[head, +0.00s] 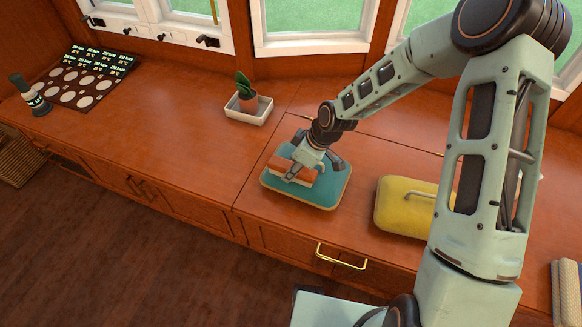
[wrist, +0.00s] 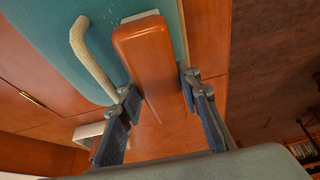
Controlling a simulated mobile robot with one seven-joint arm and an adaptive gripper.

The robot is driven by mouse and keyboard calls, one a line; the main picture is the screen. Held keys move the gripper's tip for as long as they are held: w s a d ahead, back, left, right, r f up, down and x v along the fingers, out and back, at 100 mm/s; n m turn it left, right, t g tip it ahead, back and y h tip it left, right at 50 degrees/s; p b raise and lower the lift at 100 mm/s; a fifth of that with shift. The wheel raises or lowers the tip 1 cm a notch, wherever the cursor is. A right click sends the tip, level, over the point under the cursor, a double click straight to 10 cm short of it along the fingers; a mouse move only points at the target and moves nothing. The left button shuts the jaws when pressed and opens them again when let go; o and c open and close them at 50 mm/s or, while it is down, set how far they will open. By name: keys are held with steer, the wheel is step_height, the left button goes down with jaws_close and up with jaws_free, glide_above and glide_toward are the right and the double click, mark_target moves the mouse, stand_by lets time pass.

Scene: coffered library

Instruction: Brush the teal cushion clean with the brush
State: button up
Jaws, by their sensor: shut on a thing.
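The teal cushion (head: 328,191) lies flat on the wooden counter, with a pale edge; it fills the upper left of the wrist view (wrist: 55,30). A beige loop (wrist: 93,62) stands on it there. The brush has a reddish-brown wooden back (head: 278,165) and pale bristles; it also shows in the wrist view (wrist: 150,60). My gripper (head: 298,174) is shut on the brush, one finger on each side in the wrist view (wrist: 159,90). The brush is over the cushion, bristle side toward it; contact is hard to tell. A few pale specks show on the teal fabric.
A yellow cushion (head: 396,207) lies to the right, partly behind my arm. A potted plant in a white tray (head: 248,113) stands behind to the left. A dark panel (head: 90,76) and a dark bottle-like object (head: 35,98) are far left. The counter between is clear.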

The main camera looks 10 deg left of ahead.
mark_target(312, 174)
steer(key=shift+s+d+r+p, duration=0.1)
steer(key=shift+s+d+p, duration=0.1)
steer(key=shift+d, duration=0.4)
steer(key=shift+s+d+r+p, duration=0.1)
steer(key=shift+d+p, duration=0.05)
steer(key=shift+d, duration=0.45)
steer(key=shift+s+d+f+p, duration=0.1)
steer(key=shift+s+d+p, duration=0.1)
steer(key=shift+d, duration=0.55)
steer(key=shift+s+d+f+p, duration=0.1)
steer(key=shift+d+p, duration=0.05)
steer(key=shift+d, duration=0.6)
steer(key=shift+w+a+f+b, duration=0.1)
steer(key=shift+a+b, duration=0.15)
steer(key=shift+a, duration=0.35)
steer(key=shift+w+a+r+b, duration=0.1)
steer(key=shift+w+a+b, duration=0.1)
steer(key=shift+a, duration=0.45)
steer(key=shift+w+a+f+b, duration=0.1)
steer(key=shift+a+b, duration=0.15)
steer(key=shift+a, duration=0.35)
steer(key=shift+w+a+b, duration=0.2)
steer(key=shift+a+b, duration=0.1)
steer(key=shift+a, duration=0.8)
steer(key=shift+s+d+r+p, duration=0.15)
steer(key=shift+d+p, duration=0.15)
steer(key=shift+d, duration=0.4)
steer(key=shift+s+d+r+p, duration=0.1)
steer(key=shift+d+p, duration=0.15)
steer(key=shift+d, duration=0.6)
